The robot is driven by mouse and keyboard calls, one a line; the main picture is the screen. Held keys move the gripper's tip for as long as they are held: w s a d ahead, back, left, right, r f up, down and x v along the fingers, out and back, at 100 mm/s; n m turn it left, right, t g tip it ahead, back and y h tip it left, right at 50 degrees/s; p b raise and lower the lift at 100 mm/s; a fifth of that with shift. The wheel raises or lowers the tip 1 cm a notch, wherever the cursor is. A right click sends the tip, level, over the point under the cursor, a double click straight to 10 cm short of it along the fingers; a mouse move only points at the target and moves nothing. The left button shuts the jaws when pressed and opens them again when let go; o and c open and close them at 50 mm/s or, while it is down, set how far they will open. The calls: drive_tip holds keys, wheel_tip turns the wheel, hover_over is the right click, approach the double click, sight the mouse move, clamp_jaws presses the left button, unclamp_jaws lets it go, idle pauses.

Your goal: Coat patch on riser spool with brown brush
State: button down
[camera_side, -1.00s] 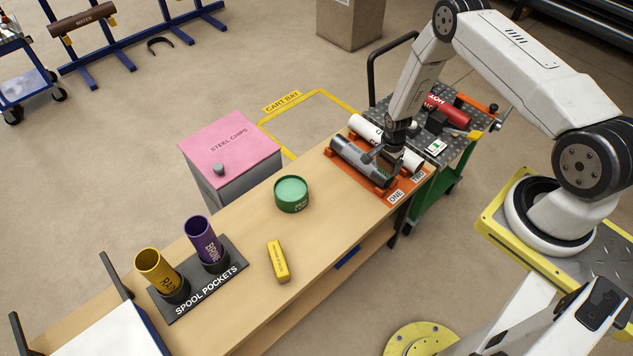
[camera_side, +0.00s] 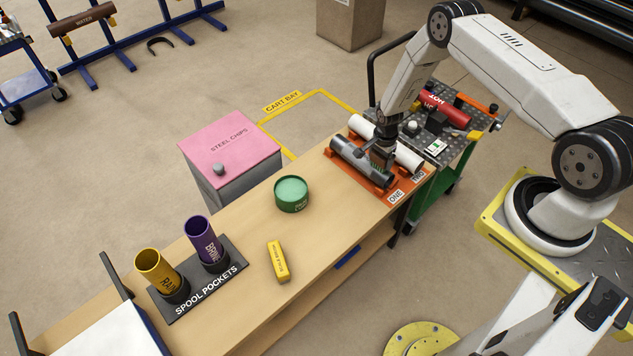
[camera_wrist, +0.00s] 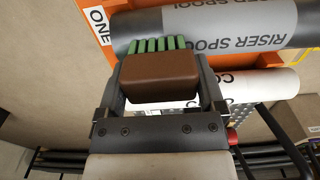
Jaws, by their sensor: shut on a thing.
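The riser spool (camera_side: 347,156) is a dark grey pipe lying in the orange stand marked ONE at the table's far right end. In the wrist view the spool (camera_wrist: 135,27) has a lighter grey patch (camera_wrist: 235,22) around its middle. My gripper (camera_side: 381,158) is shut on the brown brush (camera_wrist: 160,75), a brown block with green bristles (camera_wrist: 152,44). The bristles point at the spool and overlap its dark part beside the patch's edge in the wrist view. I cannot tell whether their tips touch it.
A white spool (camera_side: 409,157) lies close behind in the stand (camera_side: 395,190). A green cart (camera_side: 452,160) with a red pipe adjoins the table. A green tin (camera_side: 291,194), a yellow block (camera_side: 278,261) and pockets (camera_side: 238,262) with two upright spools stand to the left on the table.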

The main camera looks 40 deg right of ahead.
drive_tip(key=shift+s, duration=0.1)
drive_tip(key=shift+s, duration=1.3)
drive_tip(key=shift+w+f, duration=0.1)
drive_tip(key=shift+w+f, duration=0.1)
drive_tip(key=shift+w, duration=1.2)
drive_tip(key=shift+s, duration=0.15)
drive_tip(key=shift+s, duration=1.4)
drive_tip(key=shift+w, duration=0.15)
drive_tip(key=shift+w+r, duration=0.15)
drive_tip(key=shift+w, duration=0.55)
drive_tip(key=shift+w+r, duration=0.1)
drive_tip(key=shift+w, duration=0.6)
